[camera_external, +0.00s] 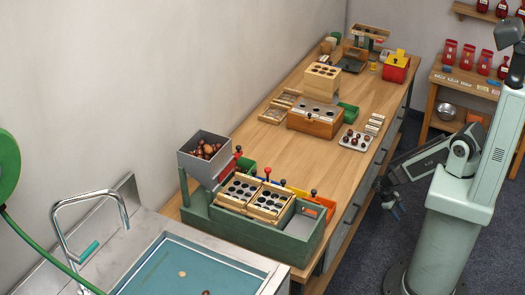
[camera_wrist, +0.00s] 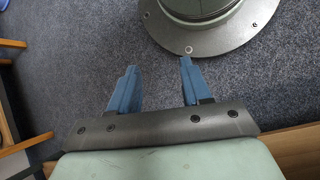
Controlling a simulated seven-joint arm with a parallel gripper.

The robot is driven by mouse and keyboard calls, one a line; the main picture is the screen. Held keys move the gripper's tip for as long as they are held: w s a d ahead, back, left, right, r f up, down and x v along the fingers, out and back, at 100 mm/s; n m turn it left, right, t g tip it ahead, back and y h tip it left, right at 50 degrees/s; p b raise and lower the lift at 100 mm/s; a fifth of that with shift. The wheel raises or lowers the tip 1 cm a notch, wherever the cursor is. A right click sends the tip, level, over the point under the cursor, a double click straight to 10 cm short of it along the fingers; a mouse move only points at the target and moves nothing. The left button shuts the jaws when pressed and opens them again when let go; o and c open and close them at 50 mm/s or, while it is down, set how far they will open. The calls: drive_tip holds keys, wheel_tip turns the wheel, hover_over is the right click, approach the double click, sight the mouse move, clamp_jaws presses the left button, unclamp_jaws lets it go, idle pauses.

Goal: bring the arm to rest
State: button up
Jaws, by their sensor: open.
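My gripper (camera_external: 397,212) hangs low beside my own base, off the right side of the workbench (camera_external: 258,150), pointing down toward the floor. In the wrist view my gripper (camera_wrist: 157,82) shows two blue fingers set well apart with nothing between them. My arm is folded down and back, clear of the things on the bench.
The bench carries a grey hopper of chestnuts (camera_external: 204,158), a green box with hole trays (camera_external: 255,222), and a white tray of chestnuts (camera_external: 355,140). A sink (camera_external: 185,270) is at the front left. A wooden side table (camera_external: 463,82) stands at the back right.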

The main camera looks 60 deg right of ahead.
drive_tip(key=s+a+r+n, duration=0.1)
drive_tip(key=a+r, duration=0.1)
drive_tip(key=a, duration=0.4)
drive_tip(key=s+a+r+n+y, duration=0.1)
drive_tip(key=a+n, duration=0.1)
drive_tip(key=a, duration=0.4)
drive_tip(key=shift+s+r+t, duration=0.3)
drive_tip(key=shift+r+t, duration=0.1)
idle(0.6)
